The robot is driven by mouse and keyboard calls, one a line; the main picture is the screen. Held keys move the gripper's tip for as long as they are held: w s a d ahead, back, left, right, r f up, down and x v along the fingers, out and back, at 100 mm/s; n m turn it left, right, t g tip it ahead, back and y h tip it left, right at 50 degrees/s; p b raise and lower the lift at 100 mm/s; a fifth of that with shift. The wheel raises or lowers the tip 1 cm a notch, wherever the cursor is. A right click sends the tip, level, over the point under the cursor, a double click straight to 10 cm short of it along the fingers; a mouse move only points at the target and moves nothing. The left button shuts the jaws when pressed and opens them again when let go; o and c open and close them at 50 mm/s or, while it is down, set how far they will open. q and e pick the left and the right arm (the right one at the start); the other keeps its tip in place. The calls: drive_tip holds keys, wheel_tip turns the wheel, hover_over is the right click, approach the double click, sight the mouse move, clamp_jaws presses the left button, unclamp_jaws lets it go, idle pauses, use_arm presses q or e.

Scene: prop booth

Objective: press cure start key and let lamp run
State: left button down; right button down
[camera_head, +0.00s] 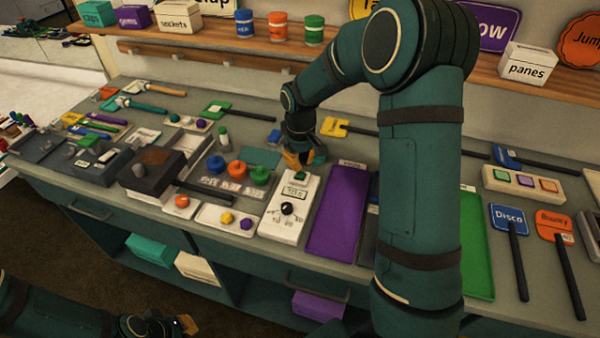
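A white control box (284,222) stands on the bench, with a small display (294,192), a black knob (287,208) and a small green key (299,176) near its far end. I cannot read whether this green key is the cure start key. My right gripper (301,160) points down just beyond the far end of the box, close to the green key; contact cannot be told. Its yellow-orange fingertips are small and partly dark, so its opening is unclear. My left gripper (187,325) is low at the bottom left, away from the bench top. No lit lamp is evident.
A purple panel (338,213) lies right of the box. Jars with blue, orange and green lids (237,169) stand to its left, beside a dark box (150,172). My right arm hides part of the bench.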

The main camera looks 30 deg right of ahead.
sight(300, 173)
drive_tip(key=shift+f+b, duration=1.1)
drive_tip(key=shift+f, duration=0.7)
idle(1.4)
drive_tip(key=shift+r, duration=0.15)
drive_tip(key=shift+r+p, duration=3.05)
drive_tip(key=shift+r, duration=0.9)
